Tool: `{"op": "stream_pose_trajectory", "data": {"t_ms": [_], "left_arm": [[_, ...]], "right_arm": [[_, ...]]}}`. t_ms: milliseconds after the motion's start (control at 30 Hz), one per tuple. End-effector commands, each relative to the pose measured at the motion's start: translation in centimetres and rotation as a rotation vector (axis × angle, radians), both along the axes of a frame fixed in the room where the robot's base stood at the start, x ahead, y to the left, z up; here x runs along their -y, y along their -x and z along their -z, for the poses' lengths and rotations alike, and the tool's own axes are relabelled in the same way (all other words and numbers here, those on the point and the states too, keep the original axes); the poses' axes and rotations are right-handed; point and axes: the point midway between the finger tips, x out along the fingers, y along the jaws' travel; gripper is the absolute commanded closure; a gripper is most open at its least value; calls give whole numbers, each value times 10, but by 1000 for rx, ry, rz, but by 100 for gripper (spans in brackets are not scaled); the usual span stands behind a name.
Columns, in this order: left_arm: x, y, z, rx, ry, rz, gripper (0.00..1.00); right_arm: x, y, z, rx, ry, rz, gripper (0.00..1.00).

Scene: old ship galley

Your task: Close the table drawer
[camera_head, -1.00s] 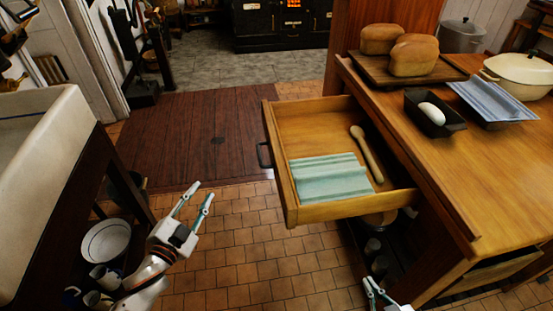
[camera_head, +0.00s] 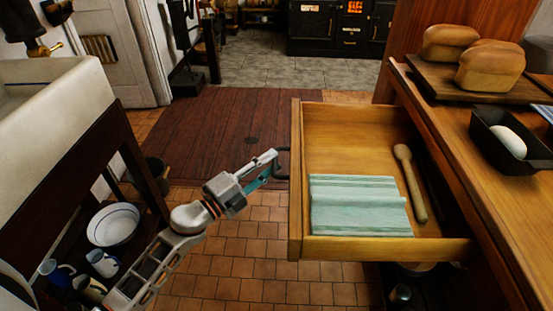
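The table drawer (camera_head: 296,190) is wooden and stands pulled out from the table (camera_head: 470,140), its front facing left. Its dark handle (camera_head: 284,163) is on the front's outer face. My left gripper (camera_head: 273,162) is at the handle, its fingers pointing right towards it. The fingers look apart, and the tips are at or very near the handle; I cannot tell whether they touch it. A green striped cloth (camera_head: 358,205) and a wooden spoon (camera_head: 411,184) lie in the drawer. My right gripper is out of view.
Bread loaves on a board (camera_head: 450,85) and a dark pan with an egg-like white object (camera_head: 509,140) are on the table. A stone sink (camera_head: 70,110) stands at left, with a bowl (camera_head: 113,225) and mugs below. Tiled floor (camera_head: 230,262) is clear before the drawer.

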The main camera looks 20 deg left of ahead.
Motion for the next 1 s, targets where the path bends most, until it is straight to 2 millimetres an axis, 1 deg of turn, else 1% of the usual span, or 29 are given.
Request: {"op": "stream_pose_trajectory", "data": {"t_ms": [33,200,533,633,1000], "left_arm": [[3,-7,-2,2,1,0,74],[11,-19,-2,-1,2,0,74],[12,-22,-2,-3,1,0,74],[12,-22,-2,-3,1,0,100],[12,-25,-1,-3,1,0,100]], "right_arm": [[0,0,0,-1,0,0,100],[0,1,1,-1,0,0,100],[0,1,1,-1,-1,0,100],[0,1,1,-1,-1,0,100],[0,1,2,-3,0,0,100]]}}
